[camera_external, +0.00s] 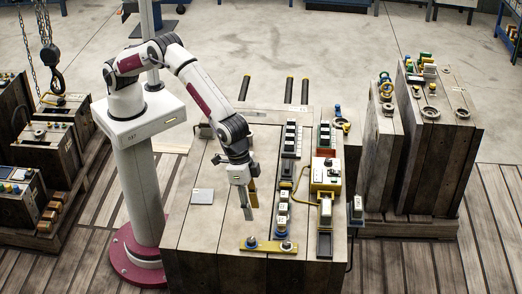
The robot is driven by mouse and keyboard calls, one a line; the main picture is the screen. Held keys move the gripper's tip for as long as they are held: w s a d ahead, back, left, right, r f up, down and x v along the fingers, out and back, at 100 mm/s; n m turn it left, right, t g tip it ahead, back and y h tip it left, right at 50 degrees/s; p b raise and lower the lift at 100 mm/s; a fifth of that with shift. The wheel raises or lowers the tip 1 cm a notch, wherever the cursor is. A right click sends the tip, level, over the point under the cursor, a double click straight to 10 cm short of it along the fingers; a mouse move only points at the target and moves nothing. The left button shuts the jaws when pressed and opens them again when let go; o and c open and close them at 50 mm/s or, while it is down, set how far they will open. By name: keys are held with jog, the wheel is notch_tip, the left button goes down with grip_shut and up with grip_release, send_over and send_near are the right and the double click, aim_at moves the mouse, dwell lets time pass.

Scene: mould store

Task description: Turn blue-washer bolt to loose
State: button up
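A yellow strap (267,246) lies near the front edge of the wooden mould block's top. A bolt with a blue-looking washer (251,243) stands near the strap's left end.
A grey plate (202,196) lies left of my gripper. Right of it runs a row of white and green modules (283,208), then a yellow and white control box (325,175) with a cable. More wooden moulds (440,150) stand at right. A chain hoist hook (55,80) hangs at left.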

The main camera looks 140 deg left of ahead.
aim_at(251, 239)
jog(key=shift+w+d+m+t+h, duration=0.25)
jog(key=shift+d+m+h, duration=0.15)
jog(key=shift+m, duration=1.45)
jog(key=shift+w+d+m+t+h, duration=0.25)
jog(key=shift+d+m, duration=0.2)
jog(key=shift+m, duration=1.35)
jog(key=shift+w+d+m+t+h, duration=0.2)
jog(key=shift+d+m+t+h, duration=0.2)
jog(key=shift+m, duration=1.45)
jog(key=shift+f, duration=0.15)
jog(key=shift+x, duration=3.75)
grip_shut()
